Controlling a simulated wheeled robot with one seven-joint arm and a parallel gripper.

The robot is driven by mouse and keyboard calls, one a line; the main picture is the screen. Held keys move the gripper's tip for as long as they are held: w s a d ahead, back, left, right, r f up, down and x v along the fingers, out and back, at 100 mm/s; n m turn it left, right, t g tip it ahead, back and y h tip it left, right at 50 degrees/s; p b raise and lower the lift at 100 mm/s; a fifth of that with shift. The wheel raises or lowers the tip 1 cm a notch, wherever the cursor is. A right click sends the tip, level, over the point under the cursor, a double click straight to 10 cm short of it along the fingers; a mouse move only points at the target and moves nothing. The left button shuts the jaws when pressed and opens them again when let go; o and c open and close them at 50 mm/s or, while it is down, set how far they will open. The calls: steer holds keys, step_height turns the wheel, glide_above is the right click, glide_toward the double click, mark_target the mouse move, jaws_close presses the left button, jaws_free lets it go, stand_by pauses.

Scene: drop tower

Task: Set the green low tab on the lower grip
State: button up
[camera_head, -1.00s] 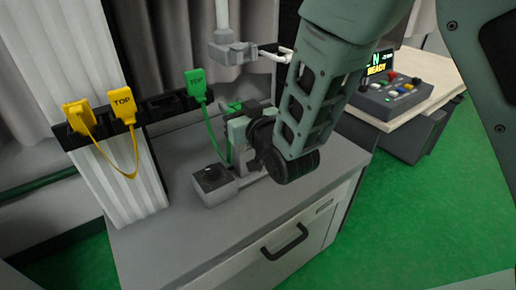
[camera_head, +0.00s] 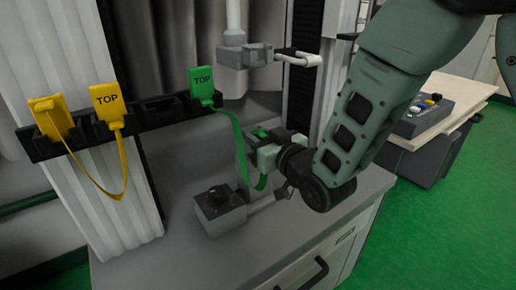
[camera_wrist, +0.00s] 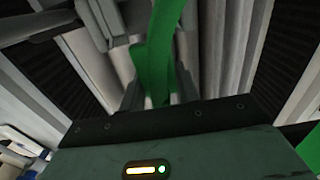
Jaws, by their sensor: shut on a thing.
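My gripper (camera_head: 268,152) is shut on the green low tab (camera_head: 261,133), whose green top edge shows between the pale fingers. A green strap (camera_head: 236,135) loops from this tab up to the green tab marked TOP (camera_head: 203,82), which hangs on the black rack. The wrist view shows the green strap (camera_wrist: 155,50) running between the fingers; the held tab's lower part is hidden. A grey upright (camera_head: 242,168) stands just left of and behind my gripper; I cannot tell whether it is the lower grip or whether the tab touches it.
Two yellow tabs (camera_head: 108,108) joined by a yellow strap hang on the rack (camera_head: 70,146). A grey box with a black knob (camera_head: 220,208) sits on the bench below. The bench front (camera_head: 280,245) is clear.

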steer(key=shift+f, duration=1.45)
steer(key=shift+f+b, duration=0.1)
steer(key=shift+b, duration=0.2)
steer(key=shift+f, duration=0.15)
steer(key=o, duration=1)
steer(key=shift+c, duration=0.2)
